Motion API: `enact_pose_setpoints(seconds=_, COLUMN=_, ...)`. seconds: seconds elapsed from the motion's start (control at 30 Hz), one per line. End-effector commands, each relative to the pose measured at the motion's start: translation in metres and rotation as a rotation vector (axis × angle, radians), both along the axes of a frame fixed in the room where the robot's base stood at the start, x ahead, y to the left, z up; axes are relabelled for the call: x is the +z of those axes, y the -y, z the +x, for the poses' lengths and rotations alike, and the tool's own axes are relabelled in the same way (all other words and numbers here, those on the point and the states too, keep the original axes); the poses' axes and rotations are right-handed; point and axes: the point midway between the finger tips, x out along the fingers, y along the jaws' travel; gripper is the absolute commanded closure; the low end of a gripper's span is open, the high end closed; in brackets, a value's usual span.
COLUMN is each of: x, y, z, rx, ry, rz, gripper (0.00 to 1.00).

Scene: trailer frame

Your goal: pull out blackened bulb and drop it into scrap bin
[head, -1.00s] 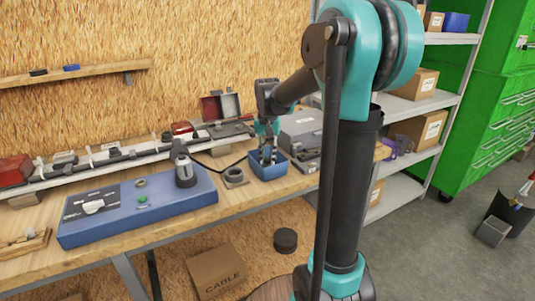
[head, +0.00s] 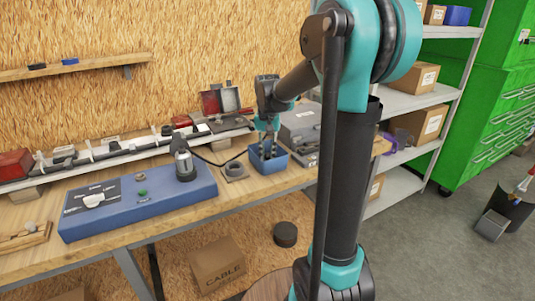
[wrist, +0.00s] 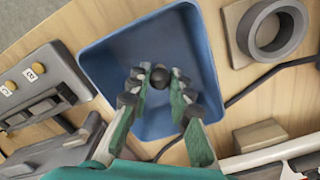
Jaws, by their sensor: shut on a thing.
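A small dark round object, which looks like the blackened bulb (wrist: 160,77), sits between my fingertips in the wrist view. My gripper (wrist: 160,84) is shut on it, with one finger on either side. In the head view my gripper (head: 267,150) points down at the open blue bin (head: 269,167) on the workbench. The wrist view shows the blue bin (wrist: 108,50) around and below the fingertips, with its floor bare. The bulb is too small to make out in the head view.
A blue panel box (head: 140,203) with a grey upright fitting (head: 184,163) stands left of the bin. A grey ring block (head: 234,171) lies beside the bin. Grey cases (head: 302,125) stand close on its right. A dark cable runs behind the ring block.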

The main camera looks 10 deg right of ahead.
Motion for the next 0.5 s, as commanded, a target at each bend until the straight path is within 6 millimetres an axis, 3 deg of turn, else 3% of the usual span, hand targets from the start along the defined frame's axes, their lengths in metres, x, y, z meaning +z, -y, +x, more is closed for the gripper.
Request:
enact_pose_setpoints(seconds=0.47, x=-0.0004, y=0.0000, z=0.0000, rx=0.000, ry=0.000, rz=0.000, gripper=0.94)
enact_pose_setpoints(seconds=0.5, x=-0.0004, y=0.0000, z=0.0000, rx=0.000, ry=0.000, rz=0.000, gripper=0.76)
